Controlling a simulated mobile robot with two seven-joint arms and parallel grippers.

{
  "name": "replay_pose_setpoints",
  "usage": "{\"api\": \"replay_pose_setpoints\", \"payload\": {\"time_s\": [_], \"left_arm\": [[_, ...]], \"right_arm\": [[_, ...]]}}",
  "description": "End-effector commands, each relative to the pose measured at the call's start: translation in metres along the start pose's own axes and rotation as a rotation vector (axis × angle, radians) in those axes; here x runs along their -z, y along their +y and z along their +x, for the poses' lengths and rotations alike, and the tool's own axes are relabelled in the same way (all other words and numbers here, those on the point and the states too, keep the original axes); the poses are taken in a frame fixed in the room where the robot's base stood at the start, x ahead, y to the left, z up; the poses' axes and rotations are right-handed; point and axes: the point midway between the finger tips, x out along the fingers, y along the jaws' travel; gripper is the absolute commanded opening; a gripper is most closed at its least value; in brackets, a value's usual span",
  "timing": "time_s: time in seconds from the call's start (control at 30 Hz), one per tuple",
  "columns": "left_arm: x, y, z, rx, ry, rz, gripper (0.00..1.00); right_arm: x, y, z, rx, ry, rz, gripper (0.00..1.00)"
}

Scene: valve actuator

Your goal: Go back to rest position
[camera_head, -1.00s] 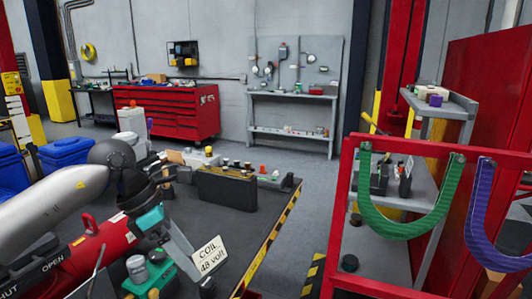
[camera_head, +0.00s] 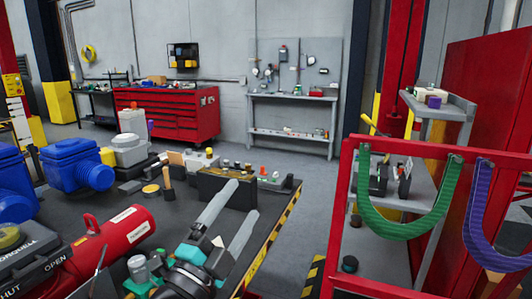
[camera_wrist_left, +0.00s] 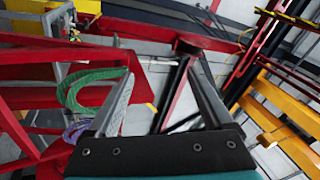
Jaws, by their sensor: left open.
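My left gripper (camera_head: 240,200) is over the front right part of the dark workbench (camera_head: 215,228) in the head view. Its two grey fingers are spread apart and point up and away, with nothing between them. The left wrist view also shows the open left gripper (camera_wrist_left: 154,52), its fingers empty against the room. A red actuator (camera_head: 115,238) marked OPEN and SHUT lies on the bench, left of the gripper and apart from it. My right gripper is out of view.
Blue valve bodies (camera_head: 80,170) stand at the bench's left. A dark box (camera_head: 212,186) holds small parts behind the gripper. Open floor (camera_head: 300,160) lies beyond the bench.

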Motion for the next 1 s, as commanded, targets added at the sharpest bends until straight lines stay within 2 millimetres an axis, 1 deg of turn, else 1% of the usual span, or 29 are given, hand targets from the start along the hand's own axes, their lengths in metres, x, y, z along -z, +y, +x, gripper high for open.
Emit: {"api": "replay_pose_setpoints", "payload": {"time_s": [0.03,0.07,0.1,0.17,0.2,0.27,0.3,0.37,0.4,0.47,0.5,0.57,0.6,0.7,0.8,0.87,0.9,1.0], "left_arm": [[-0.017,0.010,-0.013,-0.026,-0.106,-0.091,0.85],[-0.028,0.016,-0.020,-0.042,-0.173,-0.143,0.85],[-0.042,0.025,-0.032,-0.066,-0.259,-0.212,0.85],[-0.061,0.042,-0.053,-0.107,-0.391,-0.311,0.85],[-0.072,0.054,-0.070,-0.138,-0.479,-0.376,0.85],[-0.086,0.073,-0.097,-0.188,-0.610,-0.471,0.85],[-0.092,0.086,-0.117,-0.224,-0.697,-0.532,0.85],[-0.099,0.105,-0.149,-0.281,-0.826,-0.622,0.85],[-0.101,0.118,-0.172,-0.322,-0.912,-0.677,0.85],[-0.100,0.135,-0.205,-0.383,-1.031,-0.753,0.85],[-0.097,0.144,-0.226,-0.422,-1.103,-0.798,0.85],[-0.091,0.156,-0.255,-0.478,-1.203,-0.857,0.85],[-0.086,0.162,-0.273,-0.514,-1.261,-0.890,0.85],[-0.071,0.173,-0.314,-0.597,-1.395,-0.964,0.85],[-0.053,0.180,-0.350,-0.679,-1.514,-1.025,0.85],[-0.041,0.182,-0.371,-0.728,-1.582,-1.058,0.85],[-0.038,0.186,-0.380,-0.749,-1.610,-1.069,0.85],[-0.050,0.210,-0.381,-0.752,-1.609,-1.060,0.85]], "right_arm": [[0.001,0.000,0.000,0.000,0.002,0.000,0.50],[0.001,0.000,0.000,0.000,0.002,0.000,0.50],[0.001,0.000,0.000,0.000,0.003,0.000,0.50],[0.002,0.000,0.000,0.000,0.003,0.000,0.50],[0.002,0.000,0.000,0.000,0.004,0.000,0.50],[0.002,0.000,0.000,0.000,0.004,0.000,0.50],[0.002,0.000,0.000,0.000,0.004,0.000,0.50],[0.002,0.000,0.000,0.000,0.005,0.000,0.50],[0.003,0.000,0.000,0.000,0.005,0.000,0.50],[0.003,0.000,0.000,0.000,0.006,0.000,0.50],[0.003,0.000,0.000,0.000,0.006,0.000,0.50],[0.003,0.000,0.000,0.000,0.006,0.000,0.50],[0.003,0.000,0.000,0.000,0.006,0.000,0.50],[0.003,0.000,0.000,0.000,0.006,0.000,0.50],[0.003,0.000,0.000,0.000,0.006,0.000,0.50],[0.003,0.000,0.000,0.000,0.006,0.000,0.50],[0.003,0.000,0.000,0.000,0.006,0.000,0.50],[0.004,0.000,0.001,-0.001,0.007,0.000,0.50]]}}
